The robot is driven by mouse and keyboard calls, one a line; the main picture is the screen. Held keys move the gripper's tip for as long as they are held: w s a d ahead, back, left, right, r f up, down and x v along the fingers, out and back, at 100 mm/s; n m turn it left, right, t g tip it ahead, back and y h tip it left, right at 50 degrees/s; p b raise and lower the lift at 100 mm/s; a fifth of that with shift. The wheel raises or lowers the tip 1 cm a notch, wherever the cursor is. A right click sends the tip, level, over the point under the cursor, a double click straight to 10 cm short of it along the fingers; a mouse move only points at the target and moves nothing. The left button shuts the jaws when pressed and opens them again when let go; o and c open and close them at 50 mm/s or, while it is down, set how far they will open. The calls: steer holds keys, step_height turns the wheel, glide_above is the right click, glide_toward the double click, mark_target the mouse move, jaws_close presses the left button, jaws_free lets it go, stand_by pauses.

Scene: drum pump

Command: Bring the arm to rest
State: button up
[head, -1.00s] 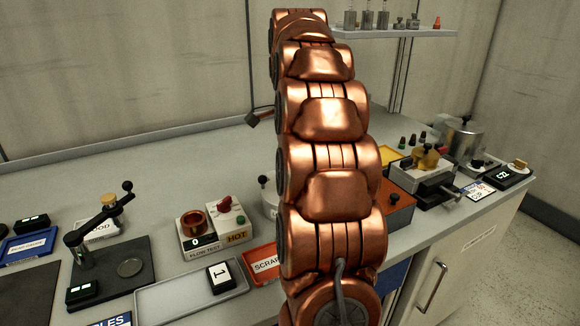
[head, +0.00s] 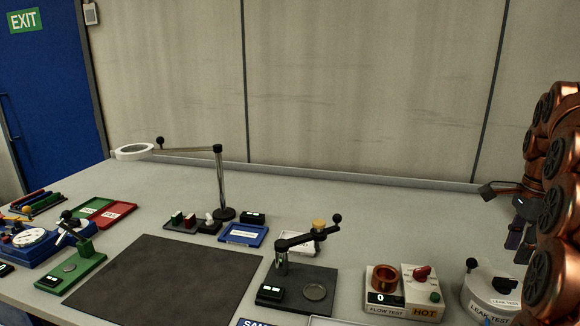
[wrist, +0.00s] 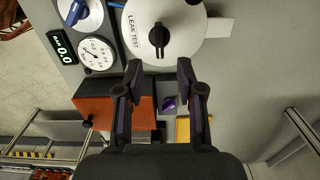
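My arm, copper-coloured, stands at the right edge of the head view. My gripper (head: 519,236) hangs partly hidden beside it, above the far right of the bench, with dark fingers and purplish pads. In the wrist view my gripper (wrist: 159,72) shows two fingers spread wide with nothing held between them. Beyond the fingertips is the round white leak test vessel (wrist: 190,35) with a black knob. It also shows in the head view (head: 480,300). I cannot tell the exact gap between fingers and vessel.
An orange-red box (wrist: 98,112), a pressure gauge (wrist: 97,54) and a purple knob (wrist: 169,104) lie near the fingers. The flow test unit (head: 402,295), a lever press (head: 300,285), a dark mat (head: 165,280) and a lamp (head: 220,185) stand on the bench. Its back strip is mostly clear.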

steer(key=s+a+f+n, duration=0.3)
steer(key=s+a+n, duration=0.1)
steer(key=a, duration=0.5)
steer(key=s+a+f+n+g, duration=0.1)
steer(key=s+a+f+n, duration=0.2)
steer(key=a, duration=0.6)
steer(key=s+a+f+n, duration=0.4)
steer(key=s+a+n, duration=0.3)
steer(key=a+n, duration=0.2)
steer(key=shift+a+g, duration=0.4)
steer(key=shift+a, duration=0.1)
steer(key=s+a+f+n, duration=0.5)
steer(key=s+f+n, duration=0.1)
steer(key=s, duration=0.5)
step_height(320, 180, up, 13)
steer(key=w+p, duration=0.1)
steer(key=p, duration=1.1)
steer(key=shift+d, duration=0.15)
